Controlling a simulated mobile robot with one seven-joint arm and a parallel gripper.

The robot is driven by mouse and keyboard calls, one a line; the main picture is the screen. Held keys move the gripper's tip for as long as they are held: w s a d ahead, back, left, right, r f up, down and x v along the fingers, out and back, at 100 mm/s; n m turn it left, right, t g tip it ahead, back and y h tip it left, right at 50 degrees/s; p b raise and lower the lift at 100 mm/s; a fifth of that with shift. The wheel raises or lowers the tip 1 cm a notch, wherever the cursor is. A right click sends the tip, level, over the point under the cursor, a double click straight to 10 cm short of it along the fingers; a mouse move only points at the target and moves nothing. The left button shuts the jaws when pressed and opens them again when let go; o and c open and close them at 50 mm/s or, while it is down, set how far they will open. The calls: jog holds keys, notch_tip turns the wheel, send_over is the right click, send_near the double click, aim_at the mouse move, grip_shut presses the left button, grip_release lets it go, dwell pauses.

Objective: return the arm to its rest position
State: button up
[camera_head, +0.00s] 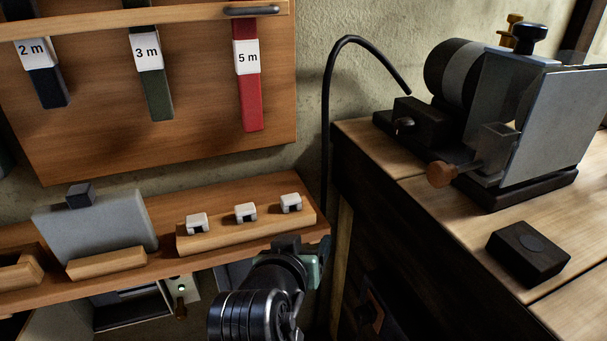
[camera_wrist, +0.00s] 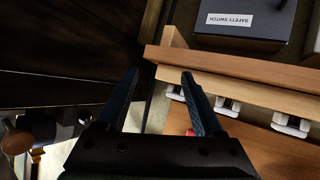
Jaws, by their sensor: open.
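My gripper (camera_wrist: 161,77) is open in the wrist view, its two dark fingers apart with nothing held between them. In the head view my dark arm reaches up from the bottom middle, and my gripper (camera_head: 300,252) is at the right end of the wooden shelf (camera_head: 110,283). Its fingers are hard to make out there. Whether it touches the shelf cannot be told. The wooden rail (camera_head: 250,232) with white clips lies just left of and beyond it. The white clips (camera_wrist: 228,106) show right of the fingers in the wrist view.
A workbench (camera_head: 385,150) carries a grey machine (camera_head: 535,125) and a dark block (camera_head: 527,250) at right. A black cable (camera_head: 328,120) hangs between bench and shelf. A board (camera_head: 200,100) with labelled straps is above. A safety switch box (camera_wrist: 245,18) is near the fingers.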

jog(key=s+r+t+y, duration=0.1)
jog(key=s+r+t, duration=0.25)
jog(key=r, duration=0.65)
jog(key=s+r+t+y, duration=0.15)
jog(key=r+t, duration=0.25)
jog(key=r, duration=0.7)
jog(key=s+r+t+y, duration=0.1)
jog(key=s+r+t, duration=0.25)
jog(key=r, duration=0.65)
jog(key=s+r+t, duration=0.5)
jog(key=s+r, duration=0.3)
jog(key=r, duration=0.2)
notch_tip(320, 180, up, 28)
jog(key=w+p, duration=0.1)
jog(key=p, duration=2.7)
jog(key=shift+a+r+n+g+p, duration=0.15)
jog(key=shift+r+n+g+p, duration=0.15)
jog(key=shift+n+p, duration=0.1)
jog(key=shift+f, duration=0.1)
